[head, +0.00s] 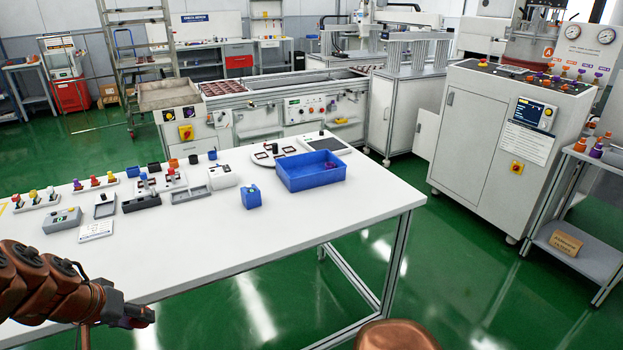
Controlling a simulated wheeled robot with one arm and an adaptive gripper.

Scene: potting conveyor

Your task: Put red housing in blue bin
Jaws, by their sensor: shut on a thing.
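The blue bin (290,183) stands open on the white table near its right end, with a small purple part (331,166) inside. My gripper (135,314) is at the lower left, in front of the table's near edge and well away from the bin. It is shut on a small dark part at its tip; the part's shape and colour are hard to make out. Small red housings (95,181) stand in a rack at the table's left. I cannot tell whether one of them is the task's red housing.
A small blue box (251,197) stands left of the bin. Several fixtures, a grey control box (62,220) and a white card (96,230) fill the table's back left. The table's front middle is clear. A machine cabinet (470,140) stands beyond the aisle at right.

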